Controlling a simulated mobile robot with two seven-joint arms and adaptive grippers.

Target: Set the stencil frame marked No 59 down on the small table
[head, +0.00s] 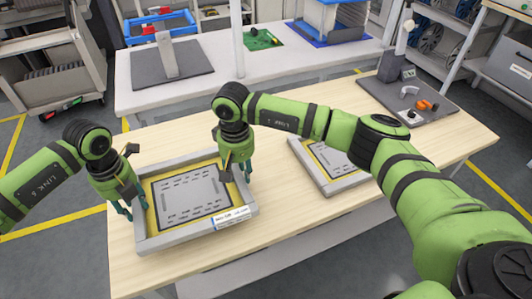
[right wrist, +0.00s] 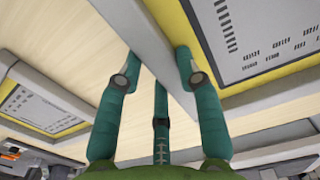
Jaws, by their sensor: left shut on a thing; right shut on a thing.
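A stencil frame (head: 180,238) with a grey rim, yellow border and slotted grey sheet is over the left part of the wooden-topped table (head: 285,215). A white label sits on its front right rim; its print is too small to read surely. My left gripper (head: 128,205) is shut on its left rim. My right gripper (head: 238,172) is shut on its right rim; the right wrist view shows the rim (right wrist: 166,45) between my fingers (right wrist: 160,76). I cannot tell whether the frame touches the tabletop.
A second stencil frame (head: 345,187) lies on the same table to the right, partly behind my right arm. A dark mat (head: 408,99) with a stand and small orange and grey parts is at the table's far right. A white bench (head: 205,76) with blue trays stands behind.

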